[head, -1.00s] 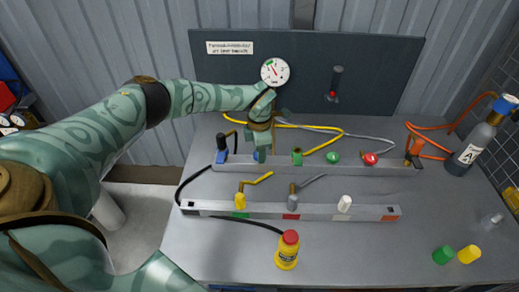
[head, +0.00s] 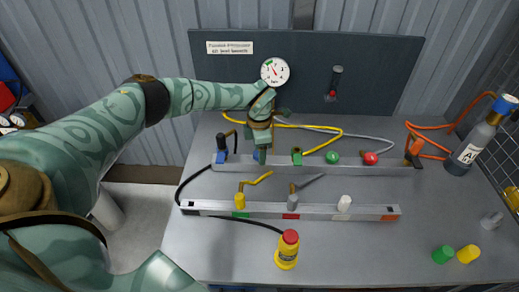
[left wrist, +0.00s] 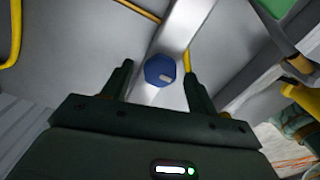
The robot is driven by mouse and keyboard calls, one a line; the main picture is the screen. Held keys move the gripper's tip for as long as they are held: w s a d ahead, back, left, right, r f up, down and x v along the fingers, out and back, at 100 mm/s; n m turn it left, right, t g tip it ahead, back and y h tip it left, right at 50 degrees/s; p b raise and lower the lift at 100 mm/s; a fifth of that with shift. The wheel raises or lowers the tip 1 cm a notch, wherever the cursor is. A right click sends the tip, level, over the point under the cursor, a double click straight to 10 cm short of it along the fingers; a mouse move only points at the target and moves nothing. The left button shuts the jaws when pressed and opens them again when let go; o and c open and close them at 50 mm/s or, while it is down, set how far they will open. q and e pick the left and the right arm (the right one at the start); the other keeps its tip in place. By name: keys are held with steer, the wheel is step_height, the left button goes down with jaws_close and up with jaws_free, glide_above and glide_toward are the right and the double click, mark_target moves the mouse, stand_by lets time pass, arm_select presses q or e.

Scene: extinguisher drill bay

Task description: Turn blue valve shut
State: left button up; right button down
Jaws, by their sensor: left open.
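The blue valve knob (left wrist: 160,70) shows in the left wrist view as a round blue cap with a small pale mark, seen from above. In the head view it is a small blue patch (head: 260,157) on the rear grey rail (head: 320,168), largely hidden by my gripper. My left gripper (head: 260,143) points down over it. In the wrist view the fingers of my left gripper (left wrist: 158,74) are apart, one on each side of the knob, with visible gaps; contact is not seen. My right gripper is out of view.
Along the rear rail stand a blue block with a black plug (head: 221,153), a green fitting (head: 297,157), a green knob (head: 333,158) and a red knob (head: 370,159). A gauge (head: 275,72) is behind.

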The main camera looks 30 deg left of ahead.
arm_select(q)
step_height(320, 180, up, 16)
steer(key=p, duration=0.3)
steer(key=shift+f, duration=0.1)
stand_by(0.3)
